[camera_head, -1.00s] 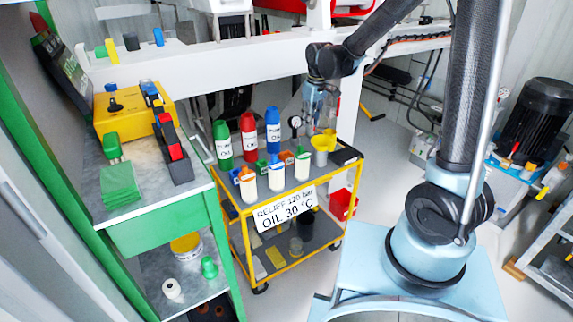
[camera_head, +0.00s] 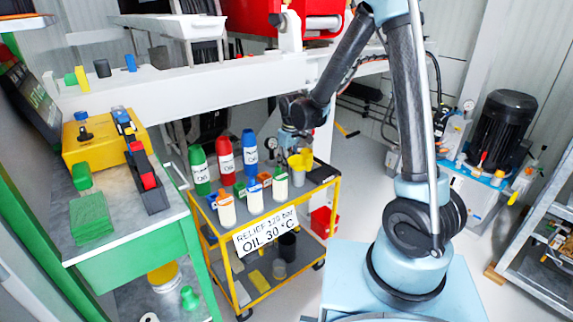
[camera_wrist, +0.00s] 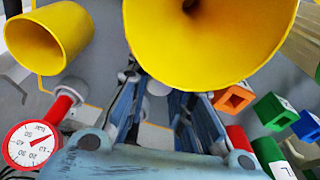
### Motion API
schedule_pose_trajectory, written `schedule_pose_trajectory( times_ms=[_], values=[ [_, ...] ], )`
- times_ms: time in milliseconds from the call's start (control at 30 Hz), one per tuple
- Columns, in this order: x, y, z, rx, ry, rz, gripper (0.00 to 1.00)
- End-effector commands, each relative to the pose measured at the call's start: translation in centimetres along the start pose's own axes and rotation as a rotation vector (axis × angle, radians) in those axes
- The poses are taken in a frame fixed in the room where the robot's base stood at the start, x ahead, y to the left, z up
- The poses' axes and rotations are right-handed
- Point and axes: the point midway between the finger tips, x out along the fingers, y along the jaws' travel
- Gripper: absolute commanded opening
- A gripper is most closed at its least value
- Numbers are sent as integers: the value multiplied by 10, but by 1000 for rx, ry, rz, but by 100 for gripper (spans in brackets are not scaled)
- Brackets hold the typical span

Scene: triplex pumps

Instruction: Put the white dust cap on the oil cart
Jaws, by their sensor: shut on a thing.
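The yellow oil cart (camera_head: 251,280) stands in the middle of the head view, with a dark top shelf carrying bottles and yellow funnels. My gripper (camera_head: 291,147) is low over the cart's back right part, behind the funnels (camera_head: 301,161). In the wrist view my gripper (camera_wrist: 158,92) points down at the grey shelf, its blue-grey fingers on either side of a small white round thing (camera_wrist: 158,86). It looks like the white dust cap, partly hidden by the large yellow funnel. Whether it touches the shelf I cannot tell.
Two yellow funnels (camera_wrist: 50,38) crowd the wrist view's top. A red-rimmed gauge (camera_wrist: 30,145) is at lower left. Orange, green and blue blocks (camera_wrist: 234,98) are at right. Green, red and blue bottles (camera_head: 249,146) stand left of my gripper. A white beam (camera_head: 190,85) runs behind.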

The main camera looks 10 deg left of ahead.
Motion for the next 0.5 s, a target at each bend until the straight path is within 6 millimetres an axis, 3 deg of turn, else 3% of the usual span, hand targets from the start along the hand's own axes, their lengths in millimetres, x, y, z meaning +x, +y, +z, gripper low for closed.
schedule_pose_trajectory(
  times_ms=[400, 433, 500],
  values=[
    [5, 0, 1, 0, 0, 0, 0],
    [5, 0, 1, 0, 0, 0, 27],
    [5, 0, 1, 0, 0, 0, 41]
  ],
)
